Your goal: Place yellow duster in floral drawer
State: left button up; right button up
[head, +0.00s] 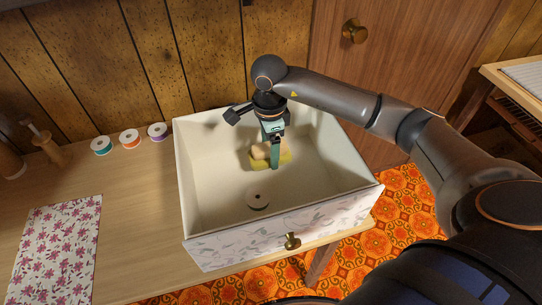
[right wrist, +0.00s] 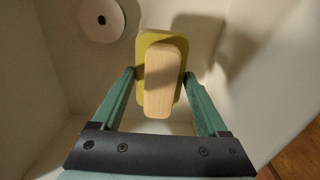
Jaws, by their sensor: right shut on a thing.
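The yellow duster (head: 258,158) has a pale wooden block on a yellow pad. It is inside the open floral drawer (head: 225,249), a cream box with a leaf-and-flower front and a brass knob. My right gripper (head: 274,163) reaches down into the drawer and is shut on the duster. In the right wrist view the duster (right wrist: 162,75) sits between the green fingers, which touch its two sides. I cannot tell whether the duster rests on the drawer floor. My left gripper is not in view.
A white round spool (head: 257,199) stands in the drawer, in front of the duster. Three thread spools (head: 129,138) line the table (head: 140,200) left of the drawer. A flowered cloth (head: 58,245) lies at the left.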

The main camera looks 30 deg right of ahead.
jog(key=shift+w+d+f, duration=0.2)
jog(key=shift+d+f, duration=0.05)
jog(key=shift+f, duration=0.2)
jog(key=shift+w+d+f, duration=0.1)
jog(key=shift+w+f, duration=0.05)
jog(key=shift+f, duration=1.5)
jog(key=shift+f, duration=0.2)
jog(key=o, duration=1.3)
jog(key=shift+r, duration=0.1)
notch_tip(320, 180, up, 12)
jog(key=shift+r, duration=0.15)
